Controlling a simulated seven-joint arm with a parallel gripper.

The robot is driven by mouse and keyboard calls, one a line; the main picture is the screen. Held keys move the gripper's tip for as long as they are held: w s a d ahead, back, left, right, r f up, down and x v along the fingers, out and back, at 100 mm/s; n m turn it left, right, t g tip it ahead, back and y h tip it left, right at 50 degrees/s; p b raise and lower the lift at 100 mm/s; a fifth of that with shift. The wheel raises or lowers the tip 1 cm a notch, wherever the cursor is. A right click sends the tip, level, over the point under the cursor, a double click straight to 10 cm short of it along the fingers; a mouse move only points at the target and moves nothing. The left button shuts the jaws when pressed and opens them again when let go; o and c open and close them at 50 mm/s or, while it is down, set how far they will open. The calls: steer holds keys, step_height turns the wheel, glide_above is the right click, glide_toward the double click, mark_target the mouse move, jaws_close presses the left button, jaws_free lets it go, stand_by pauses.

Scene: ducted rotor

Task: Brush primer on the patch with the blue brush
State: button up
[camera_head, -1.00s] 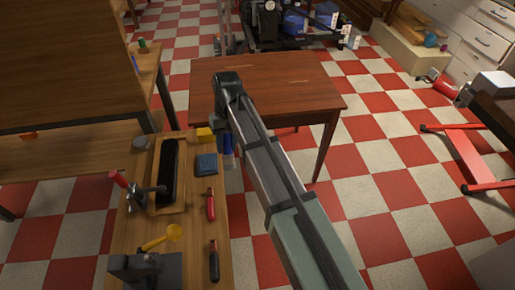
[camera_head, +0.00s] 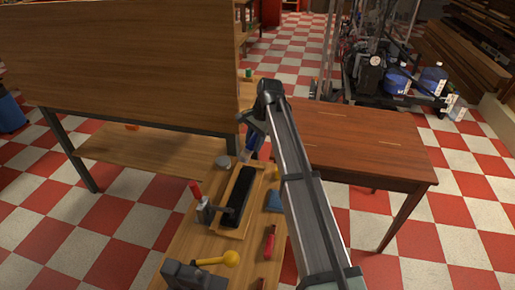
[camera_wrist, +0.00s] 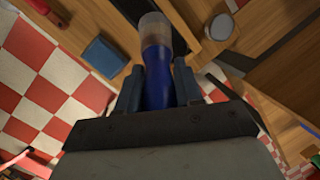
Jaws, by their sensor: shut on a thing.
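My gripper (camera_wrist: 158,88) is shut on the blue brush (camera_wrist: 157,72), with one finger on each side of its handle. The brush's pale bristle end (camera_wrist: 153,30) points away from the gripper. In the head view the blue brush (camera_head: 253,141) is above the far end of a wooden tray (camera_head: 224,230). A long black piece (camera_head: 242,192) lies in this tray. A round grey tin (camera_head: 222,161) stands to its left; its pale top (camera_wrist: 221,26) shows in the wrist view. I cannot make out a distinct patch, nor whether the bristles touch anything.
A clamp with a red handle (camera_head: 197,190) stands at the tray's left side. A brown table (camera_head: 370,150) is to the right, and a large wooden board (camera_head: 120,65) rises behind left.

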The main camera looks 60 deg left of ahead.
steer(key=m, duration=0.3)
steer(key=shift+y, duration=0.3)
steer(key=shift+a+f, duration=0.1)
steer(key=shift+f, duration=2.4)
